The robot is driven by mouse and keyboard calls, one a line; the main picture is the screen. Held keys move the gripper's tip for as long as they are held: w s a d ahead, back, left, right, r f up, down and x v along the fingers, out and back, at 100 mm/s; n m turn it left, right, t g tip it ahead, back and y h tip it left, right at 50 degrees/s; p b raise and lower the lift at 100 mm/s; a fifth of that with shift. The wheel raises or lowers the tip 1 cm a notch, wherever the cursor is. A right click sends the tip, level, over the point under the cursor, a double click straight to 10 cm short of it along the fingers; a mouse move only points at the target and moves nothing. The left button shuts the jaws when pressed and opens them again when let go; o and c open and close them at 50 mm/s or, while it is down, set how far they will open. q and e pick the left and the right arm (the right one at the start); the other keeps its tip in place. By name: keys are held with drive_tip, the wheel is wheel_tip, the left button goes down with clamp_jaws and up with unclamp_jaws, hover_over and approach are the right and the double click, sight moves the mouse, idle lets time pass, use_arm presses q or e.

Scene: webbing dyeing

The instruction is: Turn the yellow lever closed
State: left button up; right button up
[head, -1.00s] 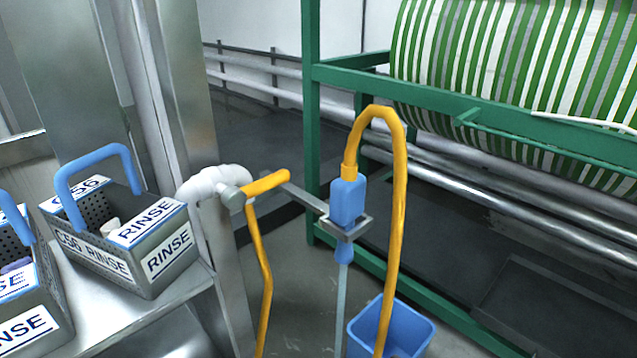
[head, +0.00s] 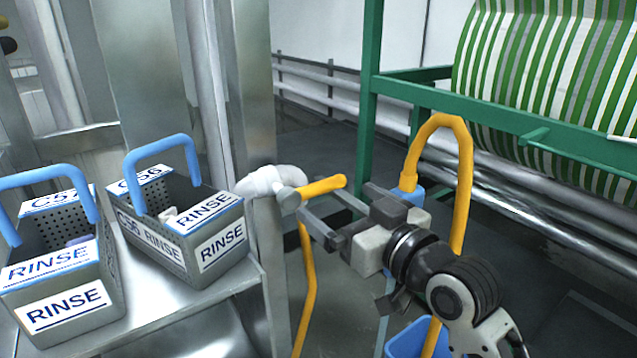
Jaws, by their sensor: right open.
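The yellow lever (head: 323,186) sits on a white pipe valve (head: 270,181) in the middle of the head view. It points right and slightly upward, off to the side of the pipe. My right gripper (head: 321,205) comes in from the lower right. Its jaws are open and empty, with the fingertips just below and right of the lever. Whether a finger touches the lever cannot be told. The gripper hides most of the blue nozzle (head: 412,194) and its holder. My left gripper is out of view.
Two metal baskets with blue handles and RINSE labels (head: 190,235) stand on a steel table (head: 250,277) at left. A yellow hose (head: 465,185) loops behind my right gripper. A blue bucket (head: 405,342) is on the floor below. A green frame (head: 369,100) holds striped webbing (head: 545,80).

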sight(322, 190)
drive_tip(key=x, duration=0.7)
